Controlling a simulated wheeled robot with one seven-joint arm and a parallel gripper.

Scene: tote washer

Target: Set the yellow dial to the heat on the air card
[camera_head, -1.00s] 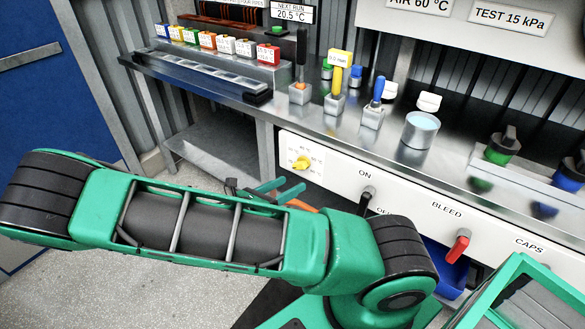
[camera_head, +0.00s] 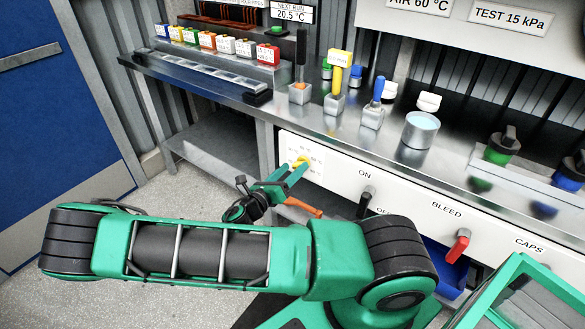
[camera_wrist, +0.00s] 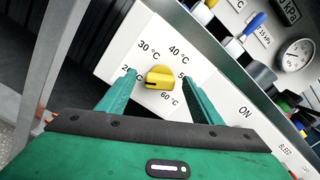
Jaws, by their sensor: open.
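The yellow dial (camera_head: 302,162) is on the left end of the white front panel. In the wrist view the dial (camera_wrist: 160,77) is ringed by 30 °C, 40 °C and 60 °C labels; my fingers partly cover the labels at its left and right. I cannot tell for sure which mark it points to. My gripper (camera_head: 289,174) is open in front of the panel. In the wrist view its fingers (camera_wrist: 158,83) stand on either side of the dial, with visible gaps. The air card (camera_head: 418,6) at the top reads AIR 60 °C.
Right of the dial are the ON switch lever (camera_head: 365,201) and the red BLEED lever (camera_head: 457,246). The steel counter (camera_head: 300,118) above holds upright tools and a metal cup (camera_head: 420,130). An orange bar (camera_head: 303,207) lies below the gripper.

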